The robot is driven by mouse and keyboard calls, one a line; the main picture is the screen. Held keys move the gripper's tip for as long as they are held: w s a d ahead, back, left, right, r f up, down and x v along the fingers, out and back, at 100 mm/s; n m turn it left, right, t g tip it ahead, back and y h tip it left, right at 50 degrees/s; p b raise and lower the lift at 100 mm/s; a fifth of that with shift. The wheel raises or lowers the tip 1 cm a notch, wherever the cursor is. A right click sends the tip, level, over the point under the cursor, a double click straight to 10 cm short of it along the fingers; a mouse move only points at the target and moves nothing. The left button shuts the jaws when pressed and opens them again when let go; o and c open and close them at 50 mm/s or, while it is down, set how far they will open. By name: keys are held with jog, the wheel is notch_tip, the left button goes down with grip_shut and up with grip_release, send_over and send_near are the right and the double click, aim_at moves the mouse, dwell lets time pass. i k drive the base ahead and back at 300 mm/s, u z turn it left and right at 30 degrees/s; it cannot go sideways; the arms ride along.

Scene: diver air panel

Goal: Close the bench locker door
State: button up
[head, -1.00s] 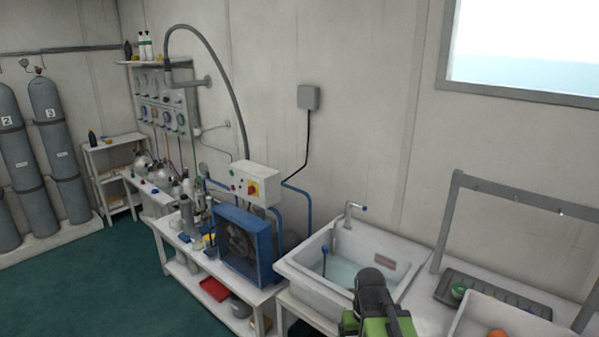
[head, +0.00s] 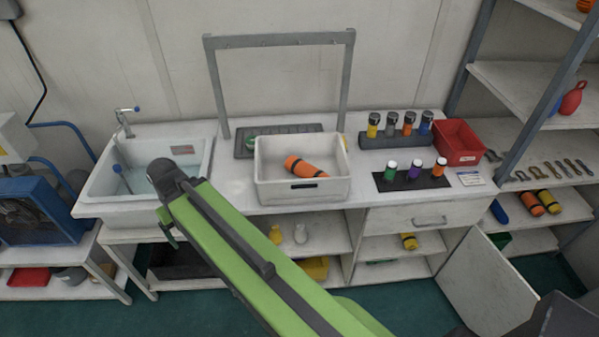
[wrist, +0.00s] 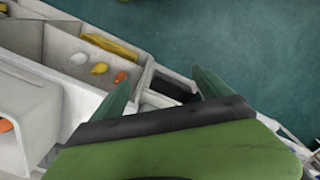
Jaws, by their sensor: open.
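The bench locker door (head: 490,287) is a pale panel at the lower right of the head view. It stands swung open, out from the right end of the bench. The locker (head: 385,247) beneath the drawer (head: 427,216) is open, with a yellow-and-black item (head: 408,241) on its shelf. My gripper (wrist: 160,78) is open in the wrist view, with nothing between its fingers. The door is not clear in the wrist view.
On the bench are a sink (head: 115,185), a white bin (head: 262,187) with an orange roll, several bottles and a red bin (head: 459,142). A shelf rack (head: 520,85) stands at the right. Green floor (head: 400,300) is bare before the locker.

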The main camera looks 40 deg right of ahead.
aim_at(487, 291)
jog(key=u, duration=0.15)
jog(key=k, duration=1)
jog(key=z, duration=1.15)
jog(key=k, duration=0.65)
jog(key=z, duration=0.3)
